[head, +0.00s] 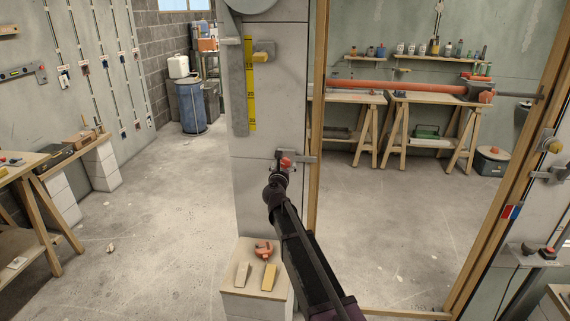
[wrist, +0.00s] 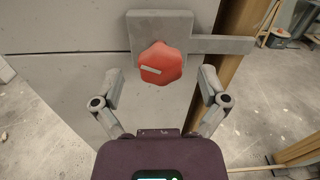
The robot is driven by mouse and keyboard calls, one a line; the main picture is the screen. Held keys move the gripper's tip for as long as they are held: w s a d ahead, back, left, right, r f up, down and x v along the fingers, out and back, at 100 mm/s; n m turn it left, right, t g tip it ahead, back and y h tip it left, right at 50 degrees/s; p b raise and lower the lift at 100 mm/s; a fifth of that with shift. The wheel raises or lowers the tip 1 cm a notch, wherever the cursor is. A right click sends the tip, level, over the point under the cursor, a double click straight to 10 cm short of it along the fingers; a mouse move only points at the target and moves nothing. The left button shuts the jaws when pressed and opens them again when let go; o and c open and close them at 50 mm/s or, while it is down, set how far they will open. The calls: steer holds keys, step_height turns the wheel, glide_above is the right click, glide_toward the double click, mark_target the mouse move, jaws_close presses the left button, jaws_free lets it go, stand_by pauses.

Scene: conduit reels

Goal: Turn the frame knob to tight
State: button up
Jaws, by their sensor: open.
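The frame knob (wrist: 161,63) is red and lobed, with a pale bar mark lying nearly level on its left half. It sits on a grey plate (wrist: 158,24) with an arm reaching right towards the wooden frame. In the head view the knob (head: 286,163) shows small on the pale pillar, partly hidden by my wrist. My gripper (wrist: 162,74) is open. Its fingers stand left and right of the knob with gaps on both sides, and I see no contact. No tight or loose lettering is readable.
The wooden frame (head: 319,120) stands just right of the pillar (head: 268,110). A block (head: 240,290) below holds another red-knobbed piece (head: 263,249) and wedges. A second clamp (head: 549,175) is on the right post. Open floor (head: 160,220) lies to the left.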

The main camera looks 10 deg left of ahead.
steer(key=shift+w, duration=1.15)
steer(key=c, duration=1.1)
